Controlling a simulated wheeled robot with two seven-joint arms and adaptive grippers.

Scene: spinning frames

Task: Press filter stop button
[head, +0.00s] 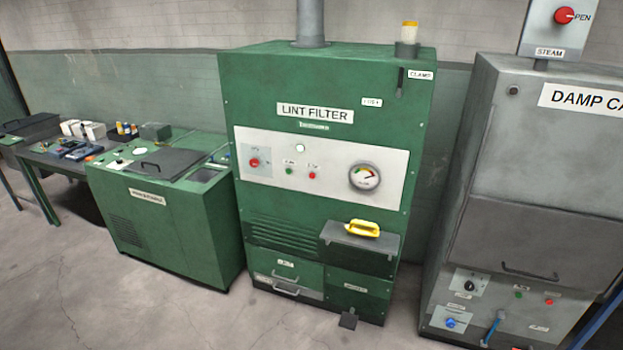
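The green lint filter cabinet (327,210) stands upright in the middle of the head view, with a "LINT FILTER" sign near its top. Its pale control panel (335,188) carries a small red button (312,176) to the right of a small green button (289,171). Small labels above these two are too blurred to read for sure. A round gauge (365,177) is at the right. Neither of my grippers is in view.
A small dark pedal (348,321) is at the cabinet's foot. A grey damp cabinet (540,190) stands right, a low green machine (160,215) left. The floor in front is clear.

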